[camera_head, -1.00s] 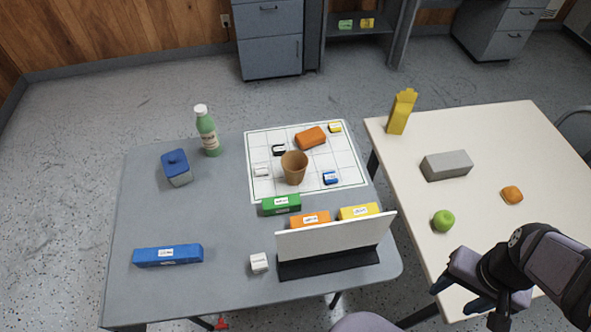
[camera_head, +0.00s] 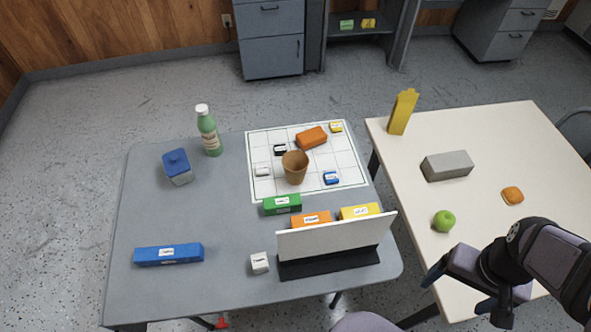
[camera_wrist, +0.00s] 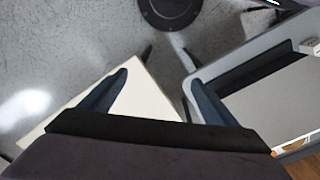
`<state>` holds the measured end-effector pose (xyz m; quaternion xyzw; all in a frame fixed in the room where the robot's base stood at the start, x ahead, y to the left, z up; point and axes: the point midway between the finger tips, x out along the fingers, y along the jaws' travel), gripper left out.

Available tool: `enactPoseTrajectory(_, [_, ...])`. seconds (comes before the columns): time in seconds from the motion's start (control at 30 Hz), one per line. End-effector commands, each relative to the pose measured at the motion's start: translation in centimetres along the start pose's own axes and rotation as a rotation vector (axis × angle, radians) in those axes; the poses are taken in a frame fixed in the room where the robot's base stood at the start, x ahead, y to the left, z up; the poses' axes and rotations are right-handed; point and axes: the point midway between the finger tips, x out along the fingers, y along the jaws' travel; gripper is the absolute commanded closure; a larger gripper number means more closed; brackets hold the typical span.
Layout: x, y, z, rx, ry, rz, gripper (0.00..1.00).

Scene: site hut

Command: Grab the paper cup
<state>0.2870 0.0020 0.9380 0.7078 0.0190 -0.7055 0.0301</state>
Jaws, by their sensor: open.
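The brown paper cup (camera_head: 295,168) stands upright on the white gridded sheet (camera_head: 256,184) on the grey table, open end up. My gripper (camera_head: 452,291) is at the lower right, by the front left edge of the cream table, well to the right of the cup and nearer the camera. In the wrist view my gripper (camera_wrist: 160,100) has its two fingers spread wide, with nothing between them but the cream table's edge and floor below. I cannot make out the cup in the wrist view.
An upright white panel on a black base (camera_head: 330,263) stands between the cup and the table's front edge. Green (camera_head: 283,204), orange (camera_head: 311,218) and yellow (camera_head: 360,211) boxes lie near it. An orange block (camera_head: 312,137) lies behind the cup. A green bottle (camera_head: 209,132) stands left.

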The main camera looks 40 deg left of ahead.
Motion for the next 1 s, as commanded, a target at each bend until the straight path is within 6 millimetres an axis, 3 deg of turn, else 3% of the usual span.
enactPoseTrajectory(0.17, [-1.4, -1.7, -3.8, -0.302, 0.017, 0.072, 0.18])
enactPoseTrajectory(0.27, [-2.7, -3.9, -7.2, -0.573, 0.035, 0.145, 0.18])
enactPoseTrajectory(0.4, [-4.8, -9.1, -12.5, -1.007, 0.068, 0.283, 0.18])
enactPoseTrajectory(0.53, [-5.8, -14.9, -15.9, -1.353, 0.090, 0.421, 0.18])
enactPoseTrajectory(0.63, [-4.2, -19.4, -17.4, -1.595, 0.079, 0.544, 0.18])
enactPoseTrajectory(0.8, [0.9, -28.1, -18.5, -1.996, 0.012, 0.831, 0.18])
enactPoseTrajectory(1.0, [5.2, -39.0, -16.8, -2.337, -0.049, 1.226, 0.18])
